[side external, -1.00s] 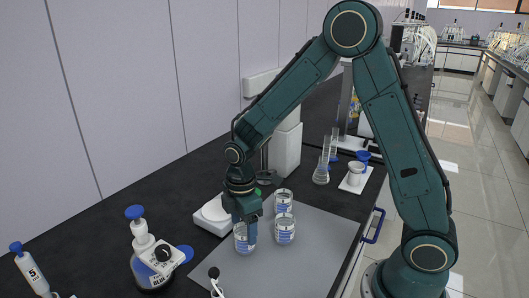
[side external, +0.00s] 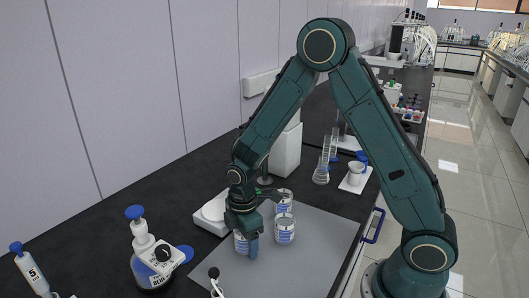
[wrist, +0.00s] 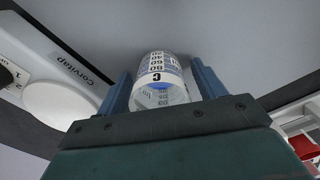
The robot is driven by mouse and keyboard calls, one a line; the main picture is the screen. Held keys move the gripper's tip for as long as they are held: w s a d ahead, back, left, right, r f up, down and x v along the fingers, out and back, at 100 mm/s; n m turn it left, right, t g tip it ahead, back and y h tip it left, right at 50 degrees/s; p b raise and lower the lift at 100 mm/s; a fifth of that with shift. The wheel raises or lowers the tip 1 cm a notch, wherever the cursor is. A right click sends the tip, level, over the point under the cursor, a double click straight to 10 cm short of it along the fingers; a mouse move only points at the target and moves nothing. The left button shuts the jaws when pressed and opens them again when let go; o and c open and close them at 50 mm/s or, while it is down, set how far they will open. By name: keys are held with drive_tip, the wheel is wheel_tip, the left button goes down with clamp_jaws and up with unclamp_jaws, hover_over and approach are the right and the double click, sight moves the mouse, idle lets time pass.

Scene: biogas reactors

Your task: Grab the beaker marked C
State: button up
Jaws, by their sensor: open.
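The beaker marked C (wrist: 157,82) is clear, with a blue band, printed scale and a black C, and lies between my gripper's fingers in the wrist view. In the side view this beaker (side external: 240,244) stands on the grey mat (side external: 305,260), partly covered by my gripper (side external: 246,243). My gripper points down, with blue fingers on either side of the beaker. It is open, and a gap shows beside the beaker in the wrist view. Two similar beakers stand to the right, a front one (side external: 285,229) and a rear one (side external: 284,201); their letters cannot be read.
A white device with a round plate (side external: 212,216) stands close left of the beaker; it shows in the wrist view (wrist: 62,104) labelled Corvitap. A blue-capped dispenser bottle (side external: 150,262) stands at the front left. Bare mat lies in front and right.

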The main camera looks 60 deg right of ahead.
drive_tip(key=shift+c, duration=0.2)
drive_tip(key=c, duration=1)
drive_tip(key=shift+c, duration=0.2)
drive_tip(key=shift+r, duration=0.2)
wheel_tip(320, 180, up, 20)
drive_tip(key=shift+f, duration=0.15)
